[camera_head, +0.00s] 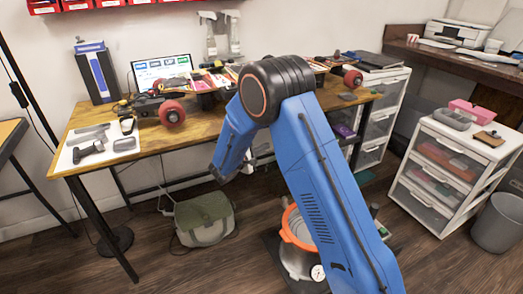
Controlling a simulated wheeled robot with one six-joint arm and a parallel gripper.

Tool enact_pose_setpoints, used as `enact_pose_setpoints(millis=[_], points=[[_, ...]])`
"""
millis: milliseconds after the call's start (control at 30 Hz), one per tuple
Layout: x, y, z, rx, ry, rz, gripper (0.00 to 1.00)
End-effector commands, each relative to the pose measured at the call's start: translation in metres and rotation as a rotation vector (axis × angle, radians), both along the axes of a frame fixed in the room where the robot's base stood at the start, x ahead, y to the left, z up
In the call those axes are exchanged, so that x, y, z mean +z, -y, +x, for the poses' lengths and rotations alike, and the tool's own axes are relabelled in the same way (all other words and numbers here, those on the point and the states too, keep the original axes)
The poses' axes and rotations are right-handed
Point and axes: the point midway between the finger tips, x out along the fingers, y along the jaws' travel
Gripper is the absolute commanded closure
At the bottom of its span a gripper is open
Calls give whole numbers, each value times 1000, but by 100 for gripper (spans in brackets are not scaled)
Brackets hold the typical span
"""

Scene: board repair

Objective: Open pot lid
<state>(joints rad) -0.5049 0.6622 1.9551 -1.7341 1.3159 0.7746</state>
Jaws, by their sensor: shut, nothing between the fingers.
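A pot with an orange rim (287,228) stands on the floor below the table, at the lower middle. Its pale body and a small round gauge (318,272) show beside my blue arm. The arm crosses in front of the pot and hides its right part. Something pale shows inside the orange rim; I cannot tell whether this is the lid or the pot's inside. My arm rises from the lower right, bends at a dark joint above the table's front edge and slopes down to the left. My gripper cannot be made out beyond the arm's lower left end.
A wooden table (200,135) holds skateboards, a laptop (163,70) and tools. A green-grey bag (205,220) lies on the floor left of the pot. A white drawer unit (450,165) and a grey bin (500,220) stand at right. Floor between bag and pot is clear.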

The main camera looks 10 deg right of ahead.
Motion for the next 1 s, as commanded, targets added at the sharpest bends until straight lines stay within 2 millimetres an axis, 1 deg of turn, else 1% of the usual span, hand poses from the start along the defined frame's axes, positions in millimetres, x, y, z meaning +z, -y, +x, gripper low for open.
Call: enact_pose_setpoints(millis=[33,333,500,633,800,1000], points=[[-1,8,6,-4,0,0,100],[-8,41,38,-3,0,0,100],[0,49,19,-1,0,1,100],[3,53,9,-1,0,1,100],[5,56,3,-1,-1,0,100],[5,56,3,-1,-1,0,100]])
